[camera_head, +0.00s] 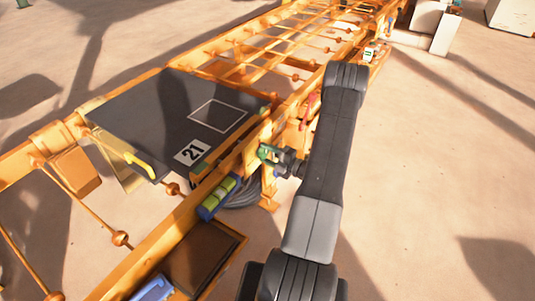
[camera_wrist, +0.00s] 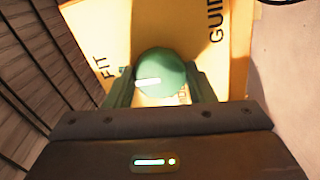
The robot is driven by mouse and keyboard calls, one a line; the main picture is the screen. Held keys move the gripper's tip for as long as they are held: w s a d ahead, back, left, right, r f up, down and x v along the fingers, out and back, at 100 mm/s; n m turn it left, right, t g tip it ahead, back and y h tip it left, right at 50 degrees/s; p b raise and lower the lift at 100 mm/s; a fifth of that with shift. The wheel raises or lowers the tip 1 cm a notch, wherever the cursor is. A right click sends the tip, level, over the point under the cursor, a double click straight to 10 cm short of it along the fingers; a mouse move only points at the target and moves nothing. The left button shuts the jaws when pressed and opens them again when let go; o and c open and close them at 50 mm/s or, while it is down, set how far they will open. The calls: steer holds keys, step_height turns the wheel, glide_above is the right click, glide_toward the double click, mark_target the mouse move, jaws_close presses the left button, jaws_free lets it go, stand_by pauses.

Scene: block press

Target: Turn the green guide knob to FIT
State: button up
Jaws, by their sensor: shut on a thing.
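The round green guide knob (camera_wrist: 163,70) sits on a yellow-orange panel in the wrist view, with a white pointer mark towards its left side. The word FIT (camera_wrist: 103,67) is printed left of the knob, and GUIDE (camera_wrist: 215,24) stands at the upper right. Another label below the knob is mostly hidden. My gripper (camera_wrist: 161,88) is shut on the knob, one finger on each side. In the head view, my gripper (camera_head: 281,159) reaches the green knob (camera_head: 265,152) on the side of the orange frame; my arm hides part of this area.
A dark plate (camera_head: 150,110) marked 21 with a white square outline lies on the orange frame (camera_head: 130,253). A blue holder with yellow-green pieces (camera_head: 220,197) is mounted on the near rail. A red part (camera_head: 311,105) stands beyond the knob. Open sandy ground lies at right.

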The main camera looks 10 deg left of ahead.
stand_by(0.4)
steer(key=o, duration=1)
steer(key=shift+d, duration=0.1)
steer(key=v, duration=1.3)
steer(key=shift+s+d+b, duration=0.1)
steer(key=shift+d+b, duration=0.25)
steer(key=x, duration=1.4)
steer(key=shift+p, duration=0.3)
steer(key=shift+d, duration=0.1)
